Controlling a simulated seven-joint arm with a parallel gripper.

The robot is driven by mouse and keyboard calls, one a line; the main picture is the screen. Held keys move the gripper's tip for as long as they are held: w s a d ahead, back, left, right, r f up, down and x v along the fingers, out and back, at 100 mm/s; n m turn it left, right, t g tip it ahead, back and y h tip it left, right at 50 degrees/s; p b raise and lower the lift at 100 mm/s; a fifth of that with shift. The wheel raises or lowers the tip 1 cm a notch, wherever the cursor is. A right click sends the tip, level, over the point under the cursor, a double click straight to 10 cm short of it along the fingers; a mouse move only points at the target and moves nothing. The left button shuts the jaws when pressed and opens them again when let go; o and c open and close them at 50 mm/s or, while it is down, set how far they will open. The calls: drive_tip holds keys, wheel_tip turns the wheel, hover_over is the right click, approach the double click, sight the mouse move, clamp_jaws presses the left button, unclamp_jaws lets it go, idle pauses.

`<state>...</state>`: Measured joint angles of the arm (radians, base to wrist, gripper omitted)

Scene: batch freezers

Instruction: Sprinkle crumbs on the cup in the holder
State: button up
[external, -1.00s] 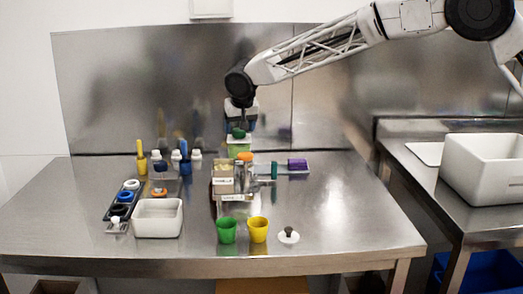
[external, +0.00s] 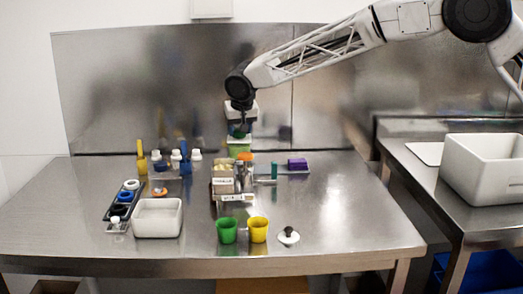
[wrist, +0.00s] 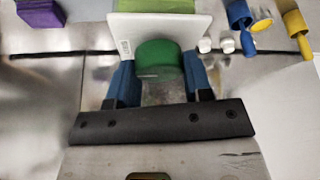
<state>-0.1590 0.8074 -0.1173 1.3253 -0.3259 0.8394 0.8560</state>
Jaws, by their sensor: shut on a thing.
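My gripper (external: 240,131) is at the back middle of the table, pointing down. In the wrist view its blue fingers (wrist: 162,80) are shut on a round green-capped container (wrist: 158,58). Its lower part and contents are hidden, so I cannot tell if it holds crumbs. A light green block (external: 239,148) with a white panel (wrist: 185,32) is right by it. A green cup (external: 227,231) and a yellow cup (external: 258,231) stand upright at the front. A metal holder-like fixture (external: 237,199) is behind them; I cannot tell whether a cup sits in it.
A white bin (external: 158,218) and a dark rack (external: 120,208) stand at left. Yellow (external: 142,160) and blue (external: 184,160) scoops are behind. A purple block (external: 297,164) and a white lid (external: 288,236) are to the right. The table's right side is clear.

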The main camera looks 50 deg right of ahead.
drive_tip(key=shift+n, duration=0.4)
drive_tip(key=n+y, duration=0.1)
drive_tip(key=n, duration=0.2)
drive_tip(key=shift+n+y, duration=0.3)
drive_tip(key=shift+y, duration=0.1)
drive_tip(key=n, duration=0.2)
drive_tip(key=n+y, duration=0.1)
drive_tip(key=n, duration=0.1)
drive_tip(key=shift+d+y, duration=0.1)
drive_tip(key=shift+y, duration=0.2)
drive_tip(key=n, duration=0.2)
drive_tip(key=n+y, duration=0.1)
drive_tip(key=n, duration=0.1)
drive_tip(key=shift+n+y, duration=0.3)
drive_tip(key=shift+n+g+y, duration=0.6)
drive_tip(key=shift+n+g, duration=0.2)
drive_tip(key=shift+n, duration=1.3)
drive_tip(key=o, duration=0.9)
drive_tip(key=shift+r, duration=0.1)
